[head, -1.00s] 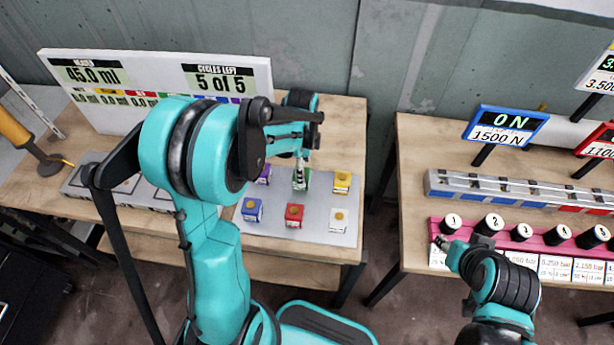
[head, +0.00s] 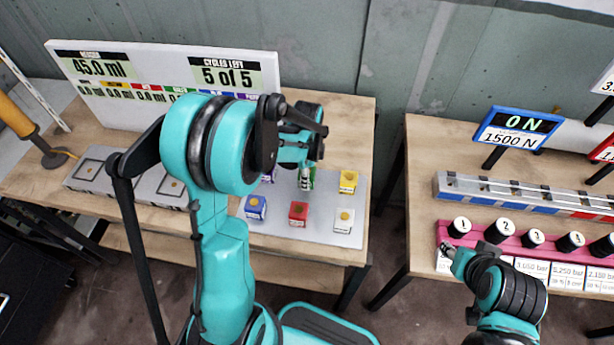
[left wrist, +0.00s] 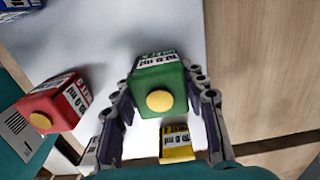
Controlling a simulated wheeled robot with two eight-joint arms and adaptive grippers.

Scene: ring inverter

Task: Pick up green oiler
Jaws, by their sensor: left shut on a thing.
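The green oiler (left wrist: 158,84) is a small green block with a yellow round cap and a white label. In the left wrist view it sits between the two fingers of my left gripper (left wrist: 162,112), which is shut on it. In the head view the left gripper (head: 305,181) comes down over the green oiler (head: 313,175) and hides most of it. I cannot tell whether it is clear of the grey plate. My right gripper (head: 447,251) is over the right table by the pink rack, its fingers too small to read.
Close around on the grey plate (head: 320,233) stand the blue oiler (head: 256,207), red oiler (head: 298,213), white oiler (head: 344,220), yellow oiler (head: 348,181) and a partly hidden purple one. A display board (head: 150,62) stands behind. The pink rack (head: 511,251) holds numbered black knobs.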

